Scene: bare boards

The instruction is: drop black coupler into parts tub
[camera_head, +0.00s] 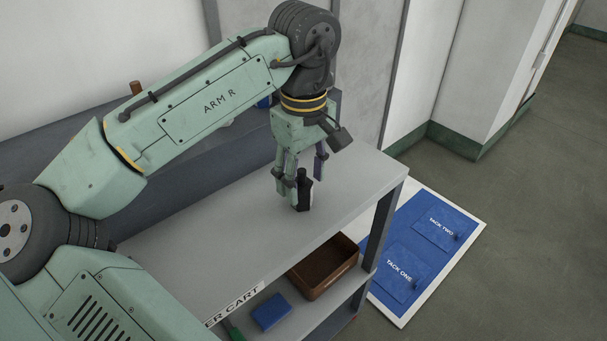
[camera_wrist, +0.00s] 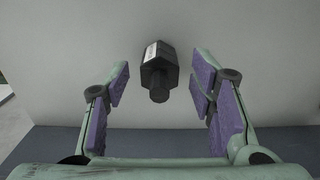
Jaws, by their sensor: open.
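The black coupler (camera_head: 304,195), a dark faceted piece with a white label, stands on the grey top of the cart. It also shows in the wrist view (camera_wrist: 160,72), between and a little beyond the purple finger pads. My gripper (camera_head: 300,176) is open just above and around the coupler's upper part, with a gap on each side in the wrist view (camera_wrist: 160,88). A brown open tub (camera_head: 337,272), which may be the parts tub, sits on the lower shelf near its right end. Its visible inside looks empty.
The cart's top (camera_head: 200,240) is otherwise largely clear. A blue box (camera_head: 271,312) lies left of the tub on the lower shelf (camera_head: 318,318). The cart's grey post (camera_head: 382,228) stands right of the tub. A blue-and-white floor mat (camera_head: 425,250) lies beyond.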

